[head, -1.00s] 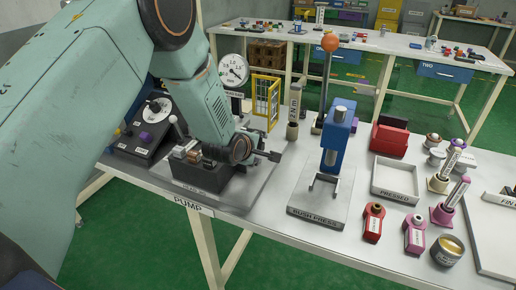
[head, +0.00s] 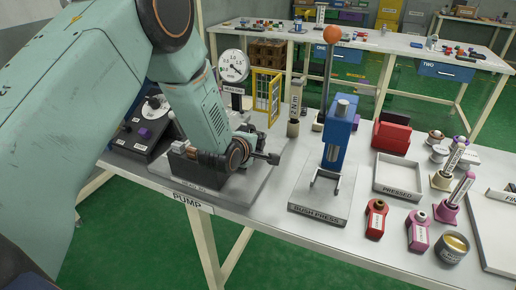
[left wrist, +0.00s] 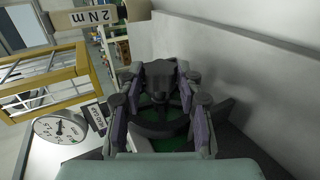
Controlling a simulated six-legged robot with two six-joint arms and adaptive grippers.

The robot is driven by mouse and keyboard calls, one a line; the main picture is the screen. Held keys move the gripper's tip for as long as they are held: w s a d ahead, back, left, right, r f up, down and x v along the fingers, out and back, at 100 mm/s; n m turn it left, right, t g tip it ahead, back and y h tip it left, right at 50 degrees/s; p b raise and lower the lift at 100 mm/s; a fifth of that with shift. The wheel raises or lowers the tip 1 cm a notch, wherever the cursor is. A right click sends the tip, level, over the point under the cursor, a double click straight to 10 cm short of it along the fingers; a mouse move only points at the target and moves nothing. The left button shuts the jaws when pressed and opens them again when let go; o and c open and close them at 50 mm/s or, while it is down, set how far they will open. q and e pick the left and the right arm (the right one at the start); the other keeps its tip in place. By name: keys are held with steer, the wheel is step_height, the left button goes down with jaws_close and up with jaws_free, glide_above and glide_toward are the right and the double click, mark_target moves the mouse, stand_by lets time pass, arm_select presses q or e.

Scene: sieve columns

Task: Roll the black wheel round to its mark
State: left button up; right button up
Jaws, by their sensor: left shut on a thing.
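The black wheel (left wrist: 165,130) shows in the left wrist view as a dark rim with spokes. Green shows through its gaps. My left gripper (left wrist: 158,104) is shut on the wheel, with one finger on each side of it. In the head view my left wrist is low over the grey plate (head: 255,184) at the bench's left end. The fingertips and the wheel are hard to make out there. I cannot make out the wheel's mark. My right gripper is in neither view.
A round gauge (head: 233,66) and a yellow frame (head: 266,95) stand behind the plate. The blue bush press (head: 338,135) stands to the right, and a post (head: 296,108) between. Farther right are a PRESSED tray (head: 398,181) and small coloured parts. The bench's front edge is close.

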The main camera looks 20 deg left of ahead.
arm_select(q)
steer(key=shift+s+f+t+b, duration=0.1)
steer(key=shift+f+t+b, duration=0.15)
steer(key=shift+t+b, duration=0.25)
steer(key=shift+r, duration=0.1)
steer(key=o, duration=1.1)
steer(key=shift+d, duration=0.1)
steer(key=shift+o, duration=0.2)
steer(key=v, duration=1.2)
